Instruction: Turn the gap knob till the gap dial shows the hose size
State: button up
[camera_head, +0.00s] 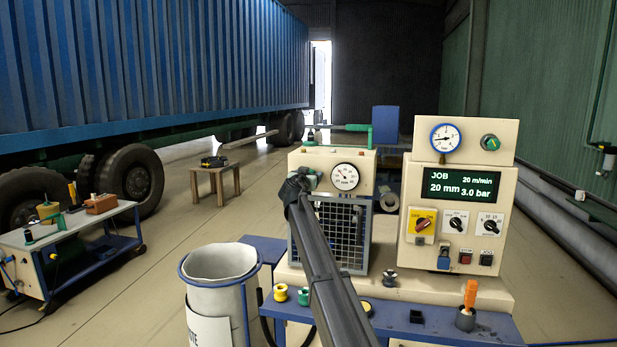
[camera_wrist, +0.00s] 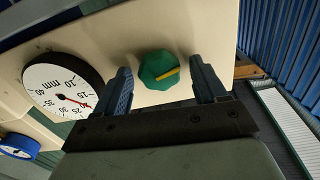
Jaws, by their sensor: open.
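The gap knob (camera_wrist: 158,70) is a green many-sided knob with a yellow pointer mark, on a cream panel. My gripper (camera_wrist: 161,78) is open, one finger on each side of the knob, with visible space between fingers and knob. In the head view my gripper (camera_head: 297,186) is at the panel's left side and hides most of the knob. The gap dial (camera_wrist: 62,92) is white, marked in mm; its red needle points toward the lower right, past 15, and the exact reading is hard to tell. It also shows in the head view (camera_head: 345,177). The job display (camera_head: 462,187) reads 20 mm.
A blue-rimmed pressure gauge (camera_head: 445,138) and a second green knob (camera_head: 490,142) sit on the right-hand panel, above switches. A wire-mesh guard (camera_head: 345,232) is below the gap dial. A white bin (camera_head: 222,265) stands at the front left. A trolley (camera_head: 75,233) stands farther left.

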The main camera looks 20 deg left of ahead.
jog(key=shift+s, duration=0.1)
jog(key=s, duration=1.3)
jog(key=shift+s, duration=0.3)
